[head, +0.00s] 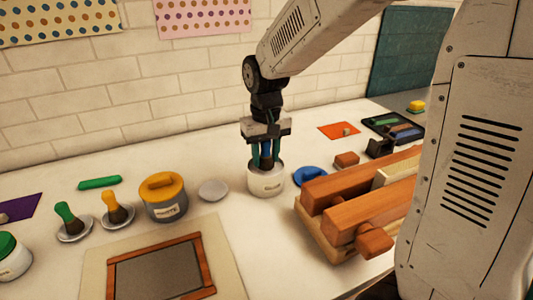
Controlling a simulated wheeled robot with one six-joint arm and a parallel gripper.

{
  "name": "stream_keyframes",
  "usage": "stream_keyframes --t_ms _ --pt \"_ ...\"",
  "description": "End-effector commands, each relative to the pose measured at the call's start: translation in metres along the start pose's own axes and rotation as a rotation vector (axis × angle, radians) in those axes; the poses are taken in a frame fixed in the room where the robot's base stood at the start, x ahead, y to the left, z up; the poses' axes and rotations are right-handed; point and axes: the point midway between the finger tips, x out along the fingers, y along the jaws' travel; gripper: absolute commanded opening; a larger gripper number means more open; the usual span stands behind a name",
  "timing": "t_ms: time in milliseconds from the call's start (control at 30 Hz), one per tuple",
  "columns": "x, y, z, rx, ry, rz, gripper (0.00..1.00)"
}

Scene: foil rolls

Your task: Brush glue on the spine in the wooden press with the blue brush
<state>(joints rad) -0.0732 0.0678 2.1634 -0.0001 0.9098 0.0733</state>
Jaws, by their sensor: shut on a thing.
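My gripper (266,150) points down over a white glue pot (266,184) near the middle of the table. It is shut on the blue brush (266,148), whose blue handle shows between the fingers. The dark bristles are at the mouth of the pot; how deep they reach is hidden. The wooden press (343,208) lies to the right of the pot, with two reddish wooden beams. A pale block (397,168), possibly the spine, shows between the beams; my arm hides the press's right end.
A blue lid (311,177) lies between pot and press. Left of the pot are a small grey dish (213,190), a jar with an orange lid (163,196), an orange brush (115,207) and a green brush (70,220) on dishes. A wooden frame (160,270) lies in front.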

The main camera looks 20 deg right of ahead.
Motion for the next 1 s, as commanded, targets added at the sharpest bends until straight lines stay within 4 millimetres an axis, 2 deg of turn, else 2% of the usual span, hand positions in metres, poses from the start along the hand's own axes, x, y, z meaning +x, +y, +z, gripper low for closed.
stream_keyframes --t_ms 1000 --pt "0.0089 -0.0002 0.0000 0.000 0.000 0.000 0.14"
